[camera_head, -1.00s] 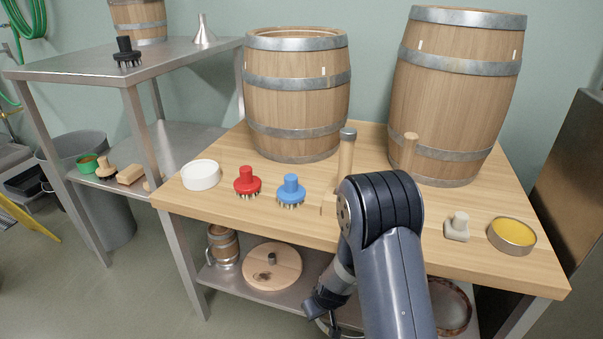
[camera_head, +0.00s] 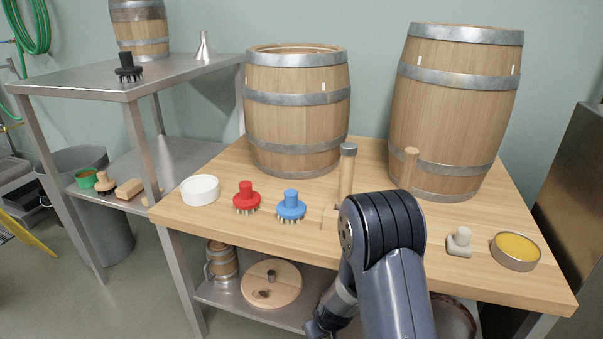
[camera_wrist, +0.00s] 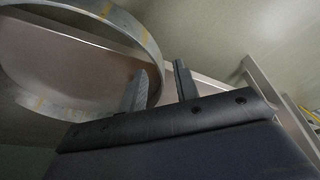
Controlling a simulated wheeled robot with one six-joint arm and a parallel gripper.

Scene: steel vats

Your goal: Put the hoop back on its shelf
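The hoop (camera_wrist: 150,40) is a pale grey metal ring with yellowish marks, large at the left of the wrist view and cut off by the picture edge. My gripper (camera_wrist: 162,72) has its two fingers apart. The near right part of the hoop's band lies between or just behind the fingers, and neither finger clearly presses on it. The hoop does not show clearly there. The lower steel shelf (camera_head: 235,300) runs under the wooden table.
The wooden tabletop (camera_head: 350,235) holds two barrels (camera_head: 297,110), red (camera_head: 246,197) and blue (camera_head: 291,206) brushes, a white tub (camera_head: 200,190) and a yellow-filled tin (camera_head: 515,252). A small keg (camera_head: 222,262) and a round wooden lid (camera_head: 271,284) sit on the lower shelf. A steel rack (camera_head: 110,85) stands left.

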